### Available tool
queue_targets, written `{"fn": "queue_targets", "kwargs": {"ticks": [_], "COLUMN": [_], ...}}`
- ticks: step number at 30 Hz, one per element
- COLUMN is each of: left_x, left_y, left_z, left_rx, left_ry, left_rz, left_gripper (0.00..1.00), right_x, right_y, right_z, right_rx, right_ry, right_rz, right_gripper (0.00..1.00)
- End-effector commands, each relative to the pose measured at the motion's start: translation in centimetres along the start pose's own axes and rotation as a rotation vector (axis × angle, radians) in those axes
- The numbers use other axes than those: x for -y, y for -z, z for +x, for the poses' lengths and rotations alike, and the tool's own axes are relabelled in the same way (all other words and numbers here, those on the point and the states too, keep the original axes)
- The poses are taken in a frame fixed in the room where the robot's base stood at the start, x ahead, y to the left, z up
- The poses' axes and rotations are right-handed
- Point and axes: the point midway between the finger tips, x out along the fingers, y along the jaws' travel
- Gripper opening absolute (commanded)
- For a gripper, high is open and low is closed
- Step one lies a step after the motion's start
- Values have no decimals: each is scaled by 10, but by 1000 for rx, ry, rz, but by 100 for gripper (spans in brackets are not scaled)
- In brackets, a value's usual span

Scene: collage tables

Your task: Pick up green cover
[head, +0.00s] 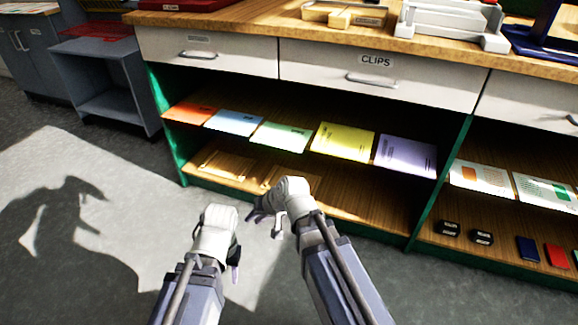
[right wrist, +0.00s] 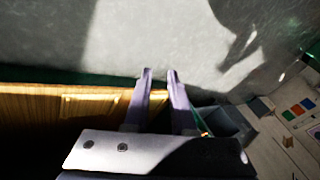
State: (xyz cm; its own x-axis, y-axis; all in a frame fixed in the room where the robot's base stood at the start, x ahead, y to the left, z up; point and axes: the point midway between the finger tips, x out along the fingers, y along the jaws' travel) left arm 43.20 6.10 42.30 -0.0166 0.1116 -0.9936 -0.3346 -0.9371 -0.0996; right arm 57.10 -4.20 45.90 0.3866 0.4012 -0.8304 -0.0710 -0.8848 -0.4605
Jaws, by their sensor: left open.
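The pale green cover (head: 280,136) lies flat on the upper shelf of the open cabinet, between a blue cover (head: 234,122) and a yellow cover (head: 343,142). My right gripper (head: 265,222) is in front of the lower shelf, below and apart from the green cover. In the right wrist view its two purple fingers (right wrist: 159,73) stand apart with nothing between them. My left gripper (head: 236,262) is lower, over the floor in front of the cabinet, open and partly hidden behind its wrist. The green cover is not visible in the right wrist view.
An orange cover (head: 189,113) and a purple cover (head: 406,155) lie on the same shelf. Wooden frames (head: 225,165) lie on the shelf below. Drawers (head: 370,78) and the countertop overhang the shelf. A green divider (head: 440,185) bounds it at right.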

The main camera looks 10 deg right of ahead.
Motion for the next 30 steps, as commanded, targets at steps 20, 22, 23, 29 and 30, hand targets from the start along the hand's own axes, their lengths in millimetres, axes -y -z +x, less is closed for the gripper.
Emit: {"fn": "queue_targets", "kwargs": {"ticks": [20,22,23,29,30], "left_x": [-11,-11,-11,-11,-11], "left_y": [6,6,6,6,6], "left_z": [104,104,104,107,107], "left_rx": [-4,-4,-3,-3,-3], "left_ry": [-2,-2,-2,-2,-2], "left_rz": [-9,-9,-9,-8,-8], "left_gripper": [50,50,50,50,50], "right_x": [-151,-150,-150,-149,-148], "right_y": [201,201,202,209,212], "right_z": [-49,-49,-48,-42,-40], "right_rx": [-748,-747,-747,-746,-746], "right_ry": [589,588,588,587,586], "right_rz": [909,907,907,905,904], "right_gripper": [24,24,24,24,24]}}
